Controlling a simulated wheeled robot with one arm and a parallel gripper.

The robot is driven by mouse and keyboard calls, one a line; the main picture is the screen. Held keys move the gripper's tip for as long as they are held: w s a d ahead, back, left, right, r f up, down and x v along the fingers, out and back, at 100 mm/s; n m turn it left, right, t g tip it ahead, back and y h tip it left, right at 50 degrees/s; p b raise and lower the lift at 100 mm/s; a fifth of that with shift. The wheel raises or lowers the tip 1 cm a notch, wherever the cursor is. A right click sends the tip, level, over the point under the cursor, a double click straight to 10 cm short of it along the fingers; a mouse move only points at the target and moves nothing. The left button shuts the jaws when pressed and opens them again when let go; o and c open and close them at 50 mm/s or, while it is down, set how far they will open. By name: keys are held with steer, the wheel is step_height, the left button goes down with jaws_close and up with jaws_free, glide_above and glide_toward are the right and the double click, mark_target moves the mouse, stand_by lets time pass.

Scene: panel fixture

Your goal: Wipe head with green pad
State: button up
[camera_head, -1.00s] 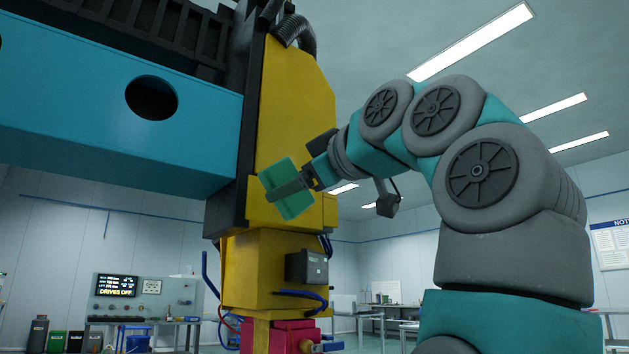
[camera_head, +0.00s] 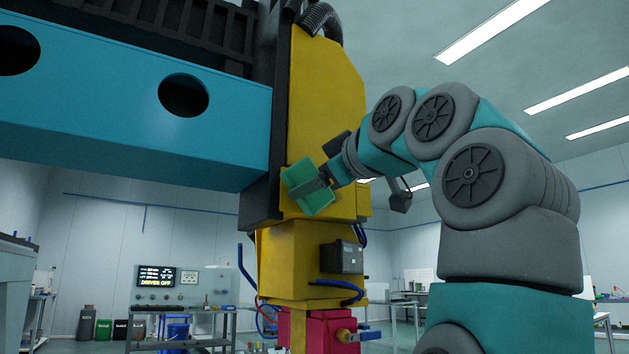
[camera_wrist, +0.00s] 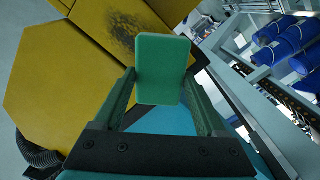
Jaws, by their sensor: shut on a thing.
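My gripper (camera_head: 325,181) is shut on the green pad (camera_head: 303,188), a flat rectangular block. The pad also shows between the fingers in the wrist view (camera_wrist: 162,68). The head is the tall yellow housing (camera_head: 325,95) at the end of the blue beam. In the head view the pad overlaps the lower part of this housing; I cannot tell whether it touches. In the wrist view a dark speckled smudge (camera_wrist: 125,25) shows on a yellow face (camera_wrist: 70,70), just above and left of the pad.
The blue beam (camera_head: 130,120) juts in from the left. A black box (camera_head: 343,257) and blue hoses stick out of the yellow lower block (camera_head: 285,260), above a red unit (camera_head: 315,330). A control bench (camera_head: 185,285) stands behind. Blue drums (camera_wrist: 285,45) sit on a shelf.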

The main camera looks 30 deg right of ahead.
mark_target(345, 197)
steer(key=shift+w, duration=0.85)
steer(key=shift+d, duration=0.1)
stand_by(0.3)
steer(key=shift+d+p, duration=0.7)
steer(key=shift+d, duration=1)
steer(key=shift+w+d+p, duration=0.15)
steer(key=shift+d+p, duration=0.85)
steer(key=shift+d, duration=2.5)
steer(key=shift+w, duration=0.15)
